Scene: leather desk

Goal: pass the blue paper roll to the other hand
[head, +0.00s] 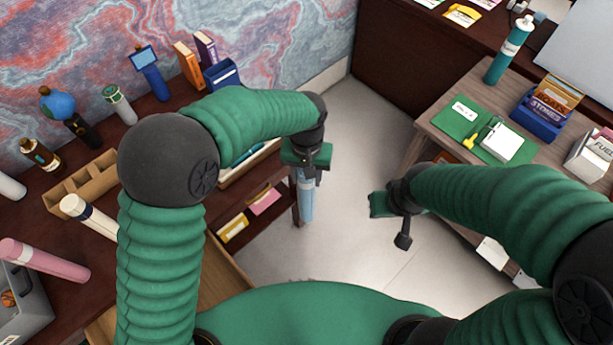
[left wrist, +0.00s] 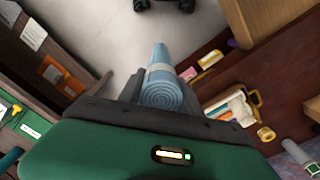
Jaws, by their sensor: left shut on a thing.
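The blue paper roll (head: 306,202) is light blue and hangs nearly upright below my left gripper (head: 307,172), over the floor between the two desks. In the left wrist view the roll (left wrist: 163,82) shows its spiral end and a pale band, between the dark fingers. My left gripper is shut on it, near its upper end. My right gripper (head: 390,208) is to the right of the roll, apart from it and at a similar height in the picture. No roll shows at it, and its finger gap cannot be made out.
The dark left desk (head: 285,205) holds bottles, books, a wooden tray (head: 80,182) and a pink roll (head: 45,260). The right desk (head: 440,140) holds a green folder (head: 470,125), a teal bottle (head: 509,50) and a blue card box (head: 540,115). The floor (head: 350,140) between them is clear.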

